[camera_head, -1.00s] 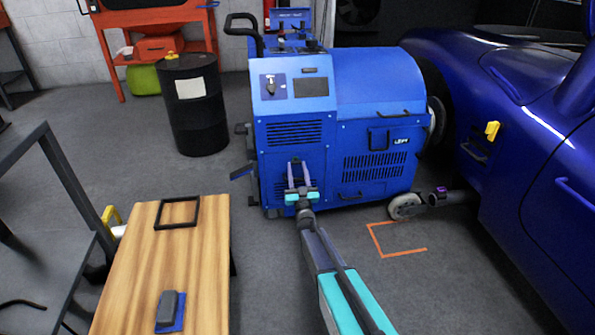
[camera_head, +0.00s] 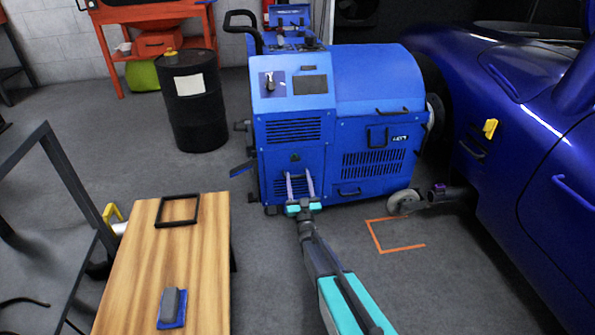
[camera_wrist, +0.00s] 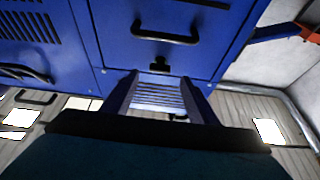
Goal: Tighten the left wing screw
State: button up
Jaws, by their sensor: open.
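The blue hub dynamometer (camera_head: 345,80) stands in the middle of the head view. A small dark fitting (camera_head: 294,157) shows on its front, just above my gripper. A black knob-like fitting (camera_wrist: 160,65) on the blue panel shows in the wrist view just beyond my fingertips. Neither fitting is clear enough to name as the left wing screw. My gripper (camera_head: 299,177) is open in front of the dynamometer's lower slatted vent. In the wrist view, my gripper (camera_wrist: 159,80) has its fingers spread, with slats visible between them and nothing held.
A wooden table (camera_head: 150,255) with a black frame (camera_head: 178,210) and a blue-grey device (camera_head: 172,307) is at the lower left. A black barrel (camera_head: 195,120) stands behind it. The blue car (camera_head: 510,130) is at the right. An orange floor marking (camera_head: 402,248) lies on open floor.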

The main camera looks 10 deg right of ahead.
jog(key=p+v, duration=0.1)
jog(key=v, duration=0.7)
jog(key=shift+r+p, duration=0.1)
jog(key=shift+p, duration=0.25)
jog(key=s+r+g+p, duration=0.1)
jog(key=s+r+p, duration=0.2)
jog(key=r+p, duration=0.8)
jog(key=s+f+g+p, duration=0.5)
jog(key=s+g+p, duration=0.35)
jog(key=s, duration=0.45)
jog(key=s+f+g+p, duration=0.5)
jog(key=s+g+p, duration=0.4)
jog(key=s, duration=0.4)
jog(key=s+r+g+p, duration=0.1)
jog(key=s+r+g, duration=0.2)
jog(key=s+g, duration=0.6)
jog(key=s, duration=1.6)
jog(key=shift+s+d, duration=0.2)
jog(key=shift+s, duration=0.05)
